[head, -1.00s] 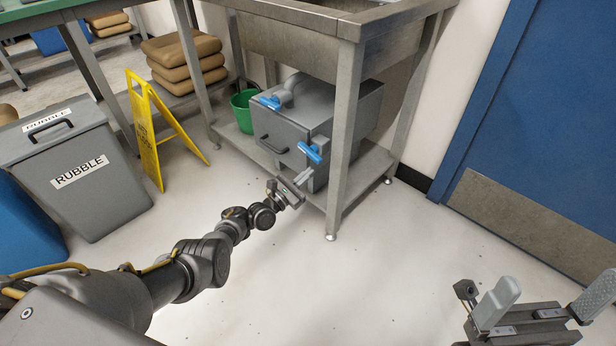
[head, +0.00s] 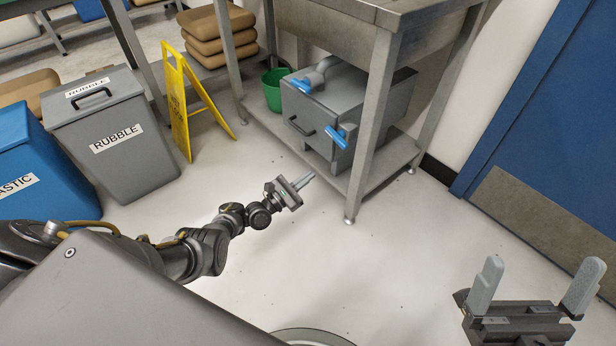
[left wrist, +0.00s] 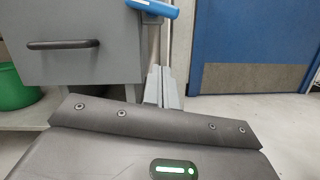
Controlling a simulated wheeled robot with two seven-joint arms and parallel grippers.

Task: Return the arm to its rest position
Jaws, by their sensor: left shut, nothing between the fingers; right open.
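My left arm comes in from the left of the head view, bent over the open floor. My left gripper (head: 310,177) is shut with nothing between its fingers, in front of the steel stand and apart from it. Its shut fingers (left wrist: 162,87) also show in the left wrist view. My right gripper (head: 535,287) is open and empty at the lower right, its two grey fingers spread and pointing up.
A grey box (head: 312,123) with blue handles (head: 337,137) sits on the low shelf of the steel stand (head: 363,155), beside a green bucket (head: 272,90). A rubble bin (head: 115,160), plastic bin (head: 30,165) and yellow floor sign (head: 178,110) stand left. A blue door (head: 560,130) is right. Middle floor is clear.

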